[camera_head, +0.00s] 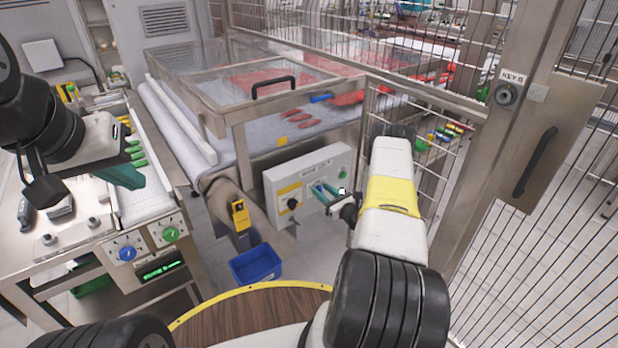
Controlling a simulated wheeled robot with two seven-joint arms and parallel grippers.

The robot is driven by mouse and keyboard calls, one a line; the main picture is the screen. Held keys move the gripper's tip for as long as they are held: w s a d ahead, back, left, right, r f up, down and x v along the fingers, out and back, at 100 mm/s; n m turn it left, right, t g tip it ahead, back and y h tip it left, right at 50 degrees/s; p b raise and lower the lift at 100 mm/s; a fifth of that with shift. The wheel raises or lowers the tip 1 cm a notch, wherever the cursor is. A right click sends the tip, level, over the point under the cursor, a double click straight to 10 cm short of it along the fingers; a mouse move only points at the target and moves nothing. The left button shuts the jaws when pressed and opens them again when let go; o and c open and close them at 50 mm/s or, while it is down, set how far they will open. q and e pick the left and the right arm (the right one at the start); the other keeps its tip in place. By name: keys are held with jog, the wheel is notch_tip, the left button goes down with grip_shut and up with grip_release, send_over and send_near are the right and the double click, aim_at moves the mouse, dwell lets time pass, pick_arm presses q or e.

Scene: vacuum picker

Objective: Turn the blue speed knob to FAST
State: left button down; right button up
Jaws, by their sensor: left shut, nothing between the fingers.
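The blue speed knob (127,254) sits on the front panel of the left machine, with a dial plate around it. Its pointer direction and the dial lettering are too small to read. A green knob (170,233) is to its right on the same front. My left gripper (124,177) has teal fingers, is shut and empty, and hangs above the machine top, higher in the picture than the blue knob and apart from it. My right gripper (322,192) has its teal fingers apart in front of a white control box (330,165); whether it touches the box is unclear.
A green-lit display (160,270) is below the knobs. A blue bin (256,264) stands on the floor to the right. A yellow device (240,215) is on the conveyor's end. A wire fence with a post (490,130) closes the right side.

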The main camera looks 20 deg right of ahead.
jog(key=shift+c, duration=0.3)
grip_shut()
jog(key=shift+d+m, duration=0.1)
jog(key=shift+m, duration=0.3)
jog(key=shift+w+d+f+m, duration=0.1)
jog(key=shift+d+m, duration=0.05)
jog(key=shift+m, duration=1.2)
jog(key=shift+d+f+m, duration=0.1)
jog(key=shift+m, duration=1.2)
jog(key=shift+w+d+f+m, duration=0.1)
jog(key=shift+d+m, duration=0.05)
jog(key=shift+m, duration=1.2)
jog(key=shift+o, duration=0.3)
grip_release()
